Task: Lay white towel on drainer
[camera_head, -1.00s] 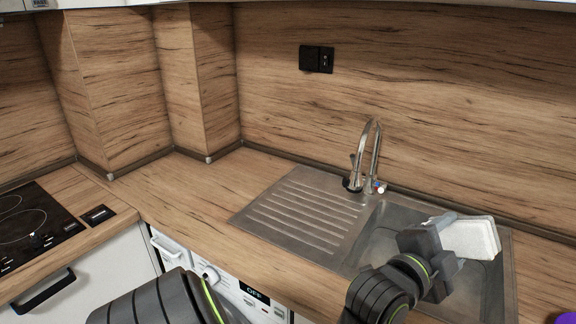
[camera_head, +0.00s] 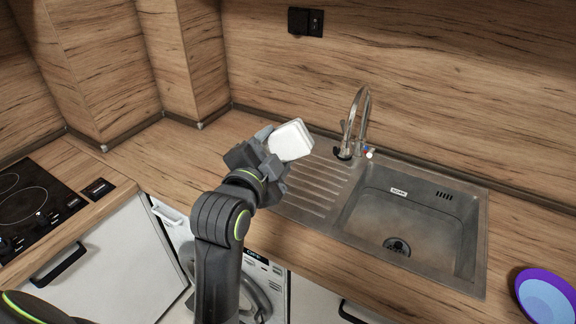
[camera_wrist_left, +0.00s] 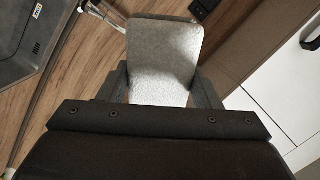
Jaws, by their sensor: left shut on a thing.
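The white towel (camera_head: 292,140) is a small, folded, rounded pad. My left gripper (camera_head: 270,152) is shut on it and holds it up, tilted, over the left end of the drainer. The towel also shows in the left wrist view (camera_wrist_left: 163,60), between the two fingers. The drainer (camera_head: 318,190) is the ridged steel part left of the sink basin. The gripper and towel hide part of its left end. My right gripper is not in view.
The empty sink basin (camera_head: 415,220) lies right of the drainer, with the tap (camera_head: 360,120) standing behind. A purple and blue plate (camera_head: 546,296) is at the far right of the counter. A hob (camera_head: 30,205) is at the left. The drainer's visible ridges are clear.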

